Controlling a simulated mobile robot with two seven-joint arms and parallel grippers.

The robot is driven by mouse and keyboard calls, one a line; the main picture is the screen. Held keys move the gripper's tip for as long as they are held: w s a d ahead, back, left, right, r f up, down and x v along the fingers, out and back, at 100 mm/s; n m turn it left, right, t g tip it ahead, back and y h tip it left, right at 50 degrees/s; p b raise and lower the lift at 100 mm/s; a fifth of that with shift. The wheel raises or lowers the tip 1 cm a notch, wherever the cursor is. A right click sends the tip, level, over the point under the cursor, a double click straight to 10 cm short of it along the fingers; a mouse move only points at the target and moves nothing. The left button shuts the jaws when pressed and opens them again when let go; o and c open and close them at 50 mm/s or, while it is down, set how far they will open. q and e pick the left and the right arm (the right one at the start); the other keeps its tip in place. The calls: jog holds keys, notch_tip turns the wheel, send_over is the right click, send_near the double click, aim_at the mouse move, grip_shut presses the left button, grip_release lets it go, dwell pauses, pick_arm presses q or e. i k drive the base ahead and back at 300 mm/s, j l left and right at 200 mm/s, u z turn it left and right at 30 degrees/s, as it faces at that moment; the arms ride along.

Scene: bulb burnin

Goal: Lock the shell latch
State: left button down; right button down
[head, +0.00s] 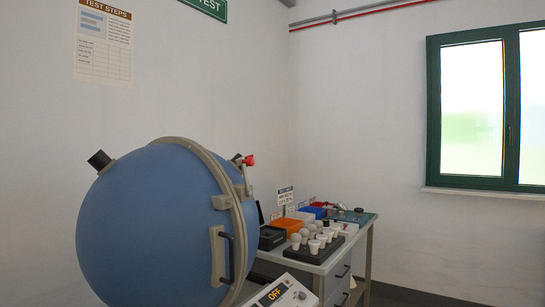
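A large blue sphere-shaped shell (140,230) with a grey rim band (205,165) stands at the left in the head view. A latch with a red knob (248,160) sits at the top right of the rim, on a grey lever (246,178) that runs down from it. A dark handle (229,255) is on a grey plate at the front of the shell. The view does not show clearly whether the latch is engaged. Neither of my grippers is in view.
A control box (275,296) reading "OFF" is at the bottom centre. Behind it, a bench (357,250) carries a black tray (310,254) of several white bulbs, an orange bin (287,224) and a blue bin (312,212). Floor at the lower right looks clear.

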aim_at(250, 161)
jog(key=i+l+u, duration=0.15)
jog(key=l, duration=0.5)
jog(key=i+l+u, duration=0.1)
jog(key=i+l, duration=0.2)
jog(key=l, duration=0.4)
jog(key=i+l+u, duration=0.15)
jog(key=l, duration=0.55)
jog(key=i+l+u, duration=0.1)
jog(key=l, duration=0.6)
jog(key=i+l+u, duration=0.15)
jog(key=l, duration=0.6)
jog(key=l+u, duration=0.1)
jog(key=l, duration=0.65)
jog(key=i, duration=0.1)
